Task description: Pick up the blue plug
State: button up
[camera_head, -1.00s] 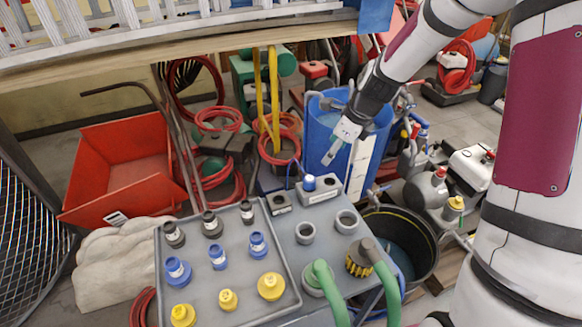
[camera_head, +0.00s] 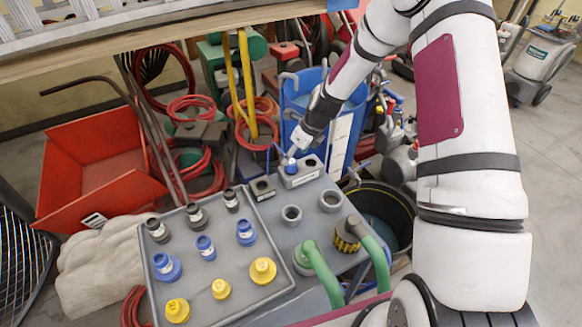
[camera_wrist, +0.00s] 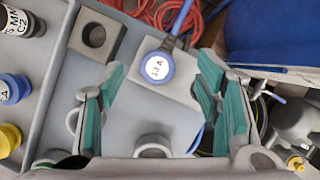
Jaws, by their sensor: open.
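A blue plug (camera_wrist: 158,67) with a white label on its round top sits in a small grey block; a blue cable (camera_wrist: 181,17) runs beside it. In the head view this plug (camera_head: 291,167) is at the far end of the grey bench top. My gripper (camera_head: 297,152) is right over it, partly covering it. In the wrist view the green-padded fingers of my gripper (camera_wrist: 163,75) are spread, with the plug between and below them, apparently untouched. Three other blue plugs, one of them here (camera_head: 205,246), stand in the middle row of the grey tray (camera_head: 268,296).
A second grey block (camera_head: 262,188) with an empty hole is left of the plug. Grey rings (camera_head: 292,214), green hoses (camera_head: 322,272) and a black-and-yellow fitting (camera_head: 346,236) stand nearby. A blue barrel (camera_head: 297,100) is behind; a black bucket (camera_head: 397,197) is at right.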

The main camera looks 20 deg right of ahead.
aim_at(291, 161)
jog(key=x, duration=0.5)
jog(key=shift+s, duration=0.25)
grip_shut()
